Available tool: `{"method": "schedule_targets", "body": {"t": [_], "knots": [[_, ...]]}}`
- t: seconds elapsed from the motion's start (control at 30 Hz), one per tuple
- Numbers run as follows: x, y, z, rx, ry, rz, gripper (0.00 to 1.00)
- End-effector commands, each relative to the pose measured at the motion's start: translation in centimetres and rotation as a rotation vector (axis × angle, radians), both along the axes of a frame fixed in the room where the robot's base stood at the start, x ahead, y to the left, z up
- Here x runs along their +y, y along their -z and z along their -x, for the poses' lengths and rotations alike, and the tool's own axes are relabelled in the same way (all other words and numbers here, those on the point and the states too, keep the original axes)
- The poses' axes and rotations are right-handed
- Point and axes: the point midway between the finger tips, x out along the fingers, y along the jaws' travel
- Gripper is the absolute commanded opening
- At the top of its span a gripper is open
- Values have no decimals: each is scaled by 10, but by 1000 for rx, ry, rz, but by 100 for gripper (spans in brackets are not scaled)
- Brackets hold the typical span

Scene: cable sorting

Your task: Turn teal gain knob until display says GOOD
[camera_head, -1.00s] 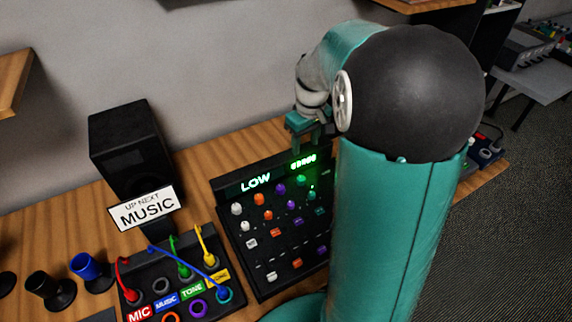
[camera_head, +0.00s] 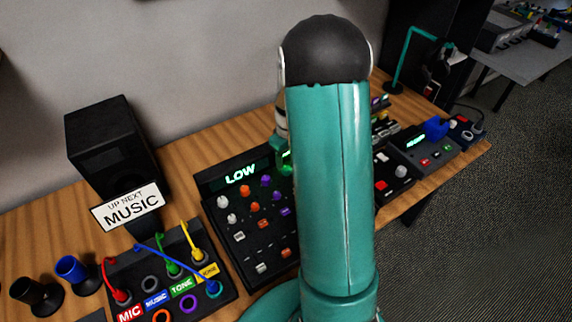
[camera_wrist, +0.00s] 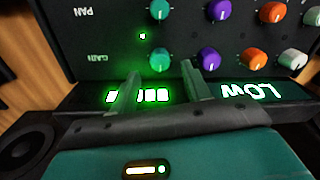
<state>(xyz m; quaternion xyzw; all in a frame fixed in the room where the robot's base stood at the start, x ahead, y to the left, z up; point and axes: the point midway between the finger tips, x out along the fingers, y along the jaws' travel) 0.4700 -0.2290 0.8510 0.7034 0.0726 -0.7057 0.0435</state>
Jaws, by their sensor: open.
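The teal gain knob (camera_wrist: 159,60) sits in the row marked GAIN, lit green, in the wrist view. My gripper (camera_wrist: 160,75) is open, its two fingers to either side and just short of the knob; I cannot tell whether they touch it. The display (camera_wrist: 250,92) reads LOW, upside down here, beside a lit green bar meter (camera_wrist: 138,96). In the head view the display (camera_head: 241,174) also reads LOW on the black mixer (camera_head: 225,248). There my arm hides the teal knob and most of my gripper.
Purple (camera_wrist: 209,59), orange (camera_wrist: 253,60) and white (camera_wrist: 293,59) knobs share the gain row; another teal knob (camera_wrist: 160,9) sits in the PAN row. A cable box (camera_head: 231,287) and a speaker (camera_head: 110,140) stand left of the mixer, with other devices (camera_head: 423,146) at right.

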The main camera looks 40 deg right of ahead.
Motion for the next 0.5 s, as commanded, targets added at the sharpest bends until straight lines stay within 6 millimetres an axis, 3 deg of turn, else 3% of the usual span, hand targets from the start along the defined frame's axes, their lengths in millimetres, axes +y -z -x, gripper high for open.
{"method": "schedule_targets", "body": {"t": [0.2,0.5], "knots": [[2,31,-1,2,-2,-1,48],[2,37,-2,0,-3,0,48]]}}
